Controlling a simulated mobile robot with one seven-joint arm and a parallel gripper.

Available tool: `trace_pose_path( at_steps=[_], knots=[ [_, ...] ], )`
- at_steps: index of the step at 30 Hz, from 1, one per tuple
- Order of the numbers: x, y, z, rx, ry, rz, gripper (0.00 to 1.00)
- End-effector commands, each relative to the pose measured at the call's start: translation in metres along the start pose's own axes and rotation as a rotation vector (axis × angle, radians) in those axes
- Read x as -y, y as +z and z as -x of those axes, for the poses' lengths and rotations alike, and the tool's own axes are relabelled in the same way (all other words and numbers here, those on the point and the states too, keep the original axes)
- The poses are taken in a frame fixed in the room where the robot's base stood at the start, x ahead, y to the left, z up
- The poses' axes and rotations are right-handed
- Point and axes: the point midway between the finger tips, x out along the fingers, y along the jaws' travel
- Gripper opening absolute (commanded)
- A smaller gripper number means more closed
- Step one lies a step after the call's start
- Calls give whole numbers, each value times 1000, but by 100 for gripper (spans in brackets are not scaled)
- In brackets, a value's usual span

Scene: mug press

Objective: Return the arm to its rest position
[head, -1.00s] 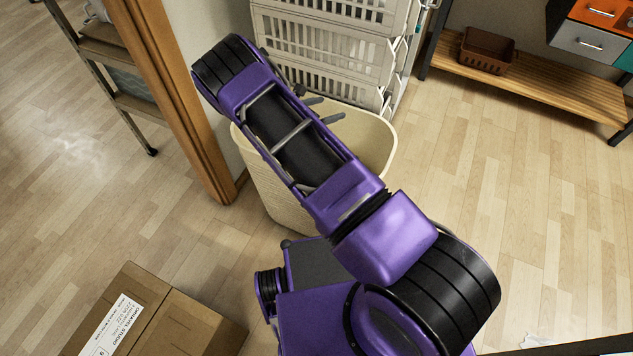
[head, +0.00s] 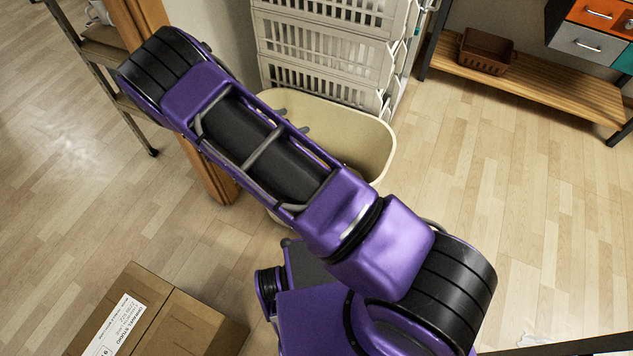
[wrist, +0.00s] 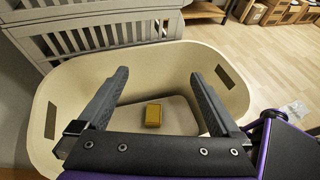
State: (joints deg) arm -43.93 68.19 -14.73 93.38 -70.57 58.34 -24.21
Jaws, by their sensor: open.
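My gripper (wrist: 157,97) shows in the wrist view with its two grey fingers wide apart and nothing between them. It is above the cream bin (wrist: 185,58), pointing down into it. A small yellow-brown block (wrist: 153,115) lies on the bin's floor, well below the fingers. In the head view my purple arm reaches up and to the left across the bin (head: 352,125) and hides much of it. Only small grey parts of my gripper show there, behind the arm.
Grey slatted crates (head: 325,45) stand stacked behind the bin. A wooden post (head: 205,165) and a shelf rack (head: 110,75) are at the left. A cardboard box (head: 165,310) sits at the lower left. A low wooden bench (head: 540,85) is at the upper right. The right floor is clear.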

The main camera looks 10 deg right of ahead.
Motion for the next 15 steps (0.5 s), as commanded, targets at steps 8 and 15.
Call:
trace_pose_path(
  at_steps=[8,15],
  knots=[
    [0,0,20,0,0,-1,100],
    [0,0,20,0,0,-1,100]
  ],
)
